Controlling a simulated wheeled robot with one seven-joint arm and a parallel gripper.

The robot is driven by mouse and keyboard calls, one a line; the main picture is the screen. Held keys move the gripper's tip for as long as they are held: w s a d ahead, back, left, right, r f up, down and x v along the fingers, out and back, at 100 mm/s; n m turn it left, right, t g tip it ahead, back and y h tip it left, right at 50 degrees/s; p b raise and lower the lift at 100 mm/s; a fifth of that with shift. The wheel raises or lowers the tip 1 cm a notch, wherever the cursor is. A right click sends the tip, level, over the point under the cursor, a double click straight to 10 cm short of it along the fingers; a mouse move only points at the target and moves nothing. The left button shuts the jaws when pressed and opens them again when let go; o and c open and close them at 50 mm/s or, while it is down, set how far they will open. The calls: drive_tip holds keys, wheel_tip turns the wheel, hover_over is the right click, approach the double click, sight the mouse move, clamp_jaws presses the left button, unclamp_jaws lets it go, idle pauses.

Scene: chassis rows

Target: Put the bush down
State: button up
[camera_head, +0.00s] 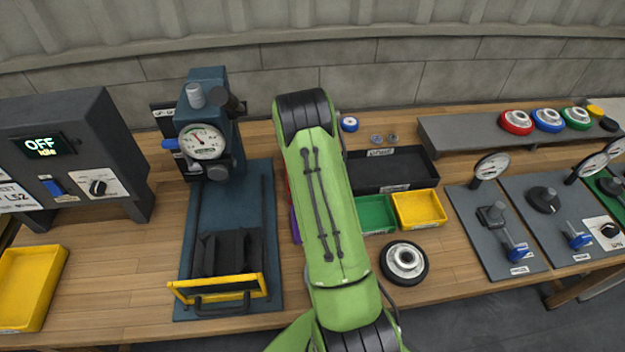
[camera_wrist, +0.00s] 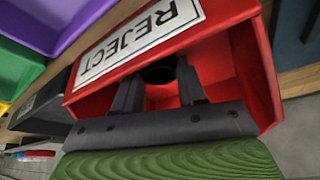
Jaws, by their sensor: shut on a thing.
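In the wrist view my gripper (camera_wrist: 159,82) reaches into the open red REJECT bin (camera_wrist: 226,60). Its two dark fingers are shut on a small dark round piece, the bush (camera_wrist: 158,74), of which only a dark end shows between the fingertips. The bush is inside or just over the bin's opening; I cannot tell whether it touches the floor. In the head view my green arm hides the gripper, the bush and nearly all of the red bin.
A purple bin (camera_wrist: 75,22) stands beside the red one. Green (camera_head: 374,214) and yellow (camera_head: 419,209) bins and a black tray (camera_head: 392,168) lie right of my arm. A black-rimmed wheel-like part (camera_head: 404,262) sits in front. The blue press (camera_head: 207,140) stands left.

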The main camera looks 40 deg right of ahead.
drive_tip(key=shift+f, duration=0.1)
drive_tip(key=o, duration=1.1)
drive_tip(key=s+a+r+n+t+y, duration=0.1)
drive_tip(key=s+a+r+n, duration=0.15)
drive_tip(key=a+r, duration=0.5)
drive_tip(key=s+a+r+n+p, duration=0.1)
drive_tip(key=s+a+r, duration=0.3)
drive_tip(key=r, duration=0.6)
drive_tip(key=s+a+r+n+t+y, duration=0.1)
drive_tip(key=s+a+r, duration=0.1)
drive_tip(key=a+r, duration=0.6)
drive_tip(key=s+a+r+n, duration=0.2)
drive_tip(key=s+a+n, duration=0.1)
drive_tip(key=s, duration=0.5)
drive_tip(key=s+a+r+n+t+y, duration=0.1)
drive_tip(key=s+a+r+n, duration=0.2)
drive_tip(key=s+a, duration=0.3)
drive_tip(key=shift+s+r+n+y, duration=0.35)
drive_tip(key=shift+s+n, duration=0.1)
drive_tip(key=shift+s, duration=0.6)
